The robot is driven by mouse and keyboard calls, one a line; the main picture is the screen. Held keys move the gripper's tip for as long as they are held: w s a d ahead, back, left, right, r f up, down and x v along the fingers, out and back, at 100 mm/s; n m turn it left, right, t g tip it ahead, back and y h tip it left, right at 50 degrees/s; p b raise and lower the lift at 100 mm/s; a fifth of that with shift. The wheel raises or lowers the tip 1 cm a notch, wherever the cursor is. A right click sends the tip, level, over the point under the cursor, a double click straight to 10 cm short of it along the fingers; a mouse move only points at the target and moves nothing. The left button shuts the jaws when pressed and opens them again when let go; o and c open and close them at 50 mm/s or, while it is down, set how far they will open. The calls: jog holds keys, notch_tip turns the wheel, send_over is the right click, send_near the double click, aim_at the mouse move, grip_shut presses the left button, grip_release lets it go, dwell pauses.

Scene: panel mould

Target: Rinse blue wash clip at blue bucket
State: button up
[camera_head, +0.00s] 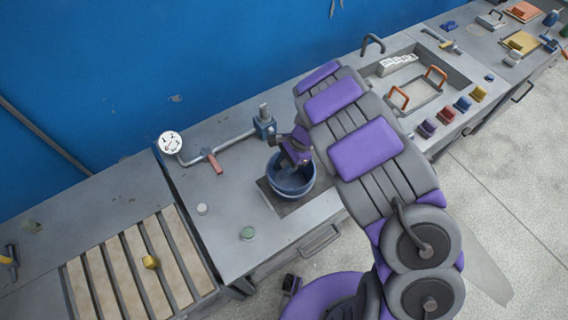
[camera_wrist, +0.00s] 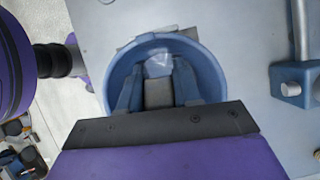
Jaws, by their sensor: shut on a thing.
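The blue bucket (camera_head: 291,187) stands on a dark square mat on the grey bench, and it fills the middle of the wrist view (camera_wrist: 217,80). My gripper (camera_head: 300,160) points down into the bucket. In the wrist view, its two fingers (camera_wrist: 158,76) reach inside the rim and are shut on the blue wash clip. A pale bluish patch shows between the fingertips; I cannot tell whether it is the clip or water. In the head view, the clip is hidden by the gripper and bucket wall.
A pipe with a red lever (camera_head: 213,161) and a blue valve (camera_head: 264,127) stands behind the bucket. A round gauge (camera_head: 171,143) is at the left. Several coloured pieces (camera_head: 445,115) line the right bench edge. A slatted rack (camera_head: 135,265) lies lower left.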

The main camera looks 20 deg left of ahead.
aim_at(284, 164)
jog(key=f+b, duration=0.1)
jog(key=f, duration=0.1)
jog(key=f+b, duration=0.1)
jog(key=f, duration=0.2)
jog(key=shift+d, duration=0.2)
jog(key=shift+a+f+b, duration=0.1)
jog(key=shift+f+b, duration=0.85)
jog(key=shift+f, duration=1.25)
dwell(0.9)
jog(key=shift+r+p, duration=3.1)
jog(key=shift+r, duration=4.15)
